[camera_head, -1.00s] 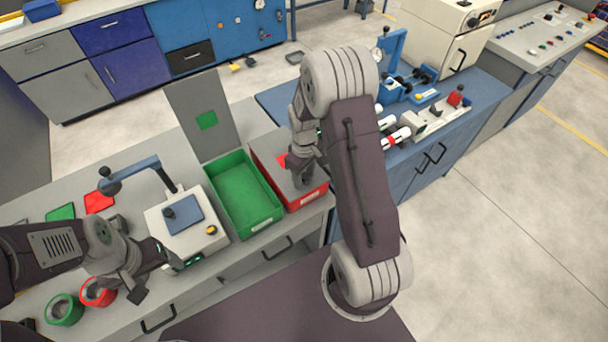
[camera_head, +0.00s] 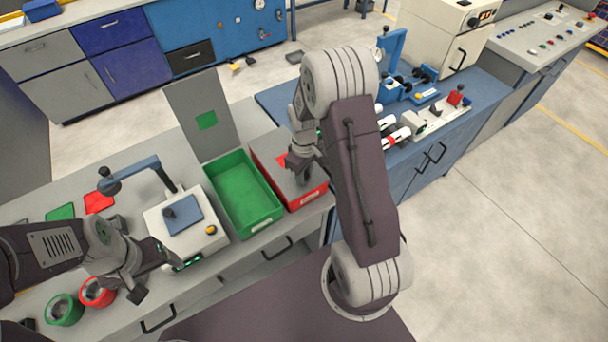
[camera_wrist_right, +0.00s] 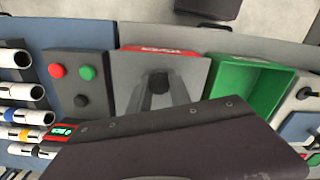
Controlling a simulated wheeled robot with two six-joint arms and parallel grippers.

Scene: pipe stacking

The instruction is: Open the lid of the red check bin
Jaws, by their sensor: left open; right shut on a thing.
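The red check bin (camera_head: 307,199) stands on the bench beside the open green bin. Its grey lid (camera_head: 270,150) lies flat across the top, with a red patch partly hidden by my wrist. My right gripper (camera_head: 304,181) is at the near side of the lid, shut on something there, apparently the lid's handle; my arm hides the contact. In the right wrist view, the bin's red front (camera_wrist_right: 165,50) and a dark upright shape on the grey lid (camera_wrist_right: 125,75) show. My left gripper (camera_head: 150,282) is open and empty above the bench at left.
The green bin (camera_head: 273,216) has its lid (camera_head: 190,105) raised upright. A white device with a lever (camera_head: 186,240) stands left of it. A blue bench with white pipes (camera_head: 397,139) is at right.

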